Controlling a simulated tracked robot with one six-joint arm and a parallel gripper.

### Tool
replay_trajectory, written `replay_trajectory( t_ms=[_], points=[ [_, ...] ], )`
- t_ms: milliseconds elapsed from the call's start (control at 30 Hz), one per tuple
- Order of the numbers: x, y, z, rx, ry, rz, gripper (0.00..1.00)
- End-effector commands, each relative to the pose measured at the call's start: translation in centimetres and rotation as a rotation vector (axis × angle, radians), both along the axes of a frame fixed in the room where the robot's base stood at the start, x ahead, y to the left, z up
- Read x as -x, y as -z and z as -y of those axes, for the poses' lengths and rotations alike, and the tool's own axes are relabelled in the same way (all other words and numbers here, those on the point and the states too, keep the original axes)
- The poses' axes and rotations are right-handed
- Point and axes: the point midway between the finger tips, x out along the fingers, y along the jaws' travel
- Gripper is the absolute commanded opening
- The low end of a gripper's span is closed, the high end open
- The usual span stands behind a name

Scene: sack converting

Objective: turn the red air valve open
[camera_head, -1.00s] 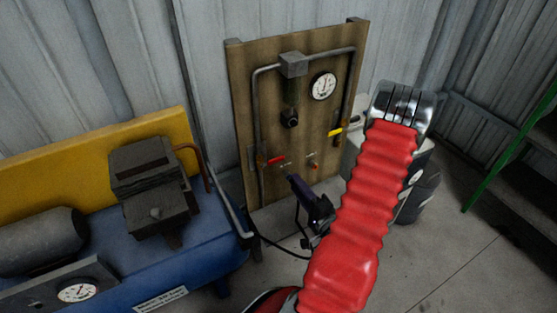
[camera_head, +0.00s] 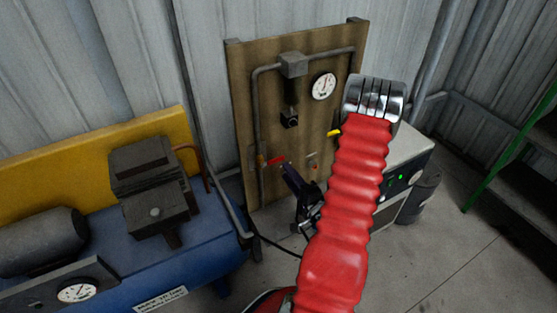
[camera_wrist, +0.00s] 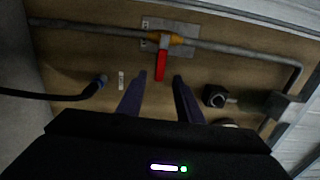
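The red valve handle (camera_head: 276,160) sits on the vertical left pipe of the wooden board and points right, across the pipe. In the wrist view the red handle (camera_wrist: 161,66) hangs crosswise from its brass body (camera_wrist: 166,40). My gripper (camera_head: 286,167) is just below and right of the handle in the head view. In the wrist view my gripper (camera_wrist: 160,77) is open, its two dark fingers apart, with the handle's free end lined up between the tips. Whether the fingers overlap the handle in depth I cannot tell.
The board (camera_head: 245,110) also carries a gauge (camera_head: 323,86), a dark square fitting (camera_head: 289,120) and a yellow handle (camera_head: 333,133). A blue compressor (camera_head: 210,250) stands left, a light machine (camera_head: 410,155) right. A black hose (camera_wrist: 50,96) ends at the board.

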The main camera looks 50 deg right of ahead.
Motion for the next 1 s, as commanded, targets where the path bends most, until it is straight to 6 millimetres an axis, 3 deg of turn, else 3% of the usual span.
replay_trajectory(
  t_ms=[533, 933, 1000],
  points=[
    [-7.1, 0.0, 2.2, 0.002, -0.002, -0.001, 0.33],
    [-7.8, 0.0, 2.5, 0.0, 0.001, 0.0, 0.33],
    [-7.8, 0.0, 2.5, 0.0, 0.001, 0.0, 0.29]
  ],
)
